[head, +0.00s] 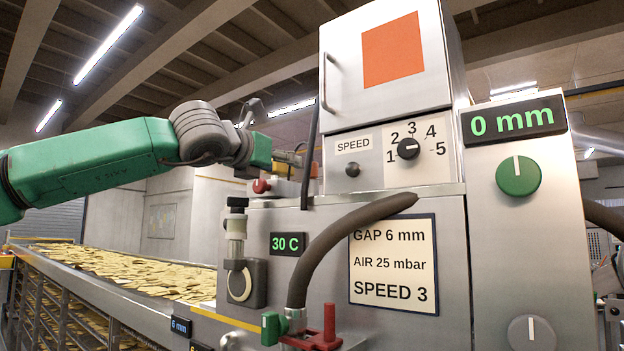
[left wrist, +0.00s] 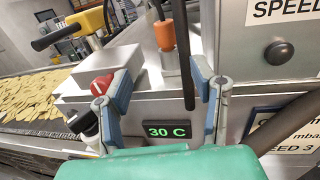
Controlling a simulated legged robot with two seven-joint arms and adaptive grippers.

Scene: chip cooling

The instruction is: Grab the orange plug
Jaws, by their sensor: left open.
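The orange plug (left wrist: 163,36) shows in the left wrist view, upright above a grey socket piece on top of the steel machine. A black cable (left wrist: 186,60) hangs just right of it. My left gripper (left wrist: 161,68) is open and empty, its two fingers spread left and right, with the plug beyond and between them in the picture. In the head view my left gripper (head: 262,150) is beside the upper left of the machine, level with its top ledge. My right gripper is not in view.
A red knob (head: 261,186) is just below my left gripper; it also shows by the left finger in the wrist view (left wrist: 101,85). The black cable (head: 311,130) hangs close by. The control cabinet (head: 335,90) rises on the right. A conveyor of chips (head: 150,268) runs at left.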

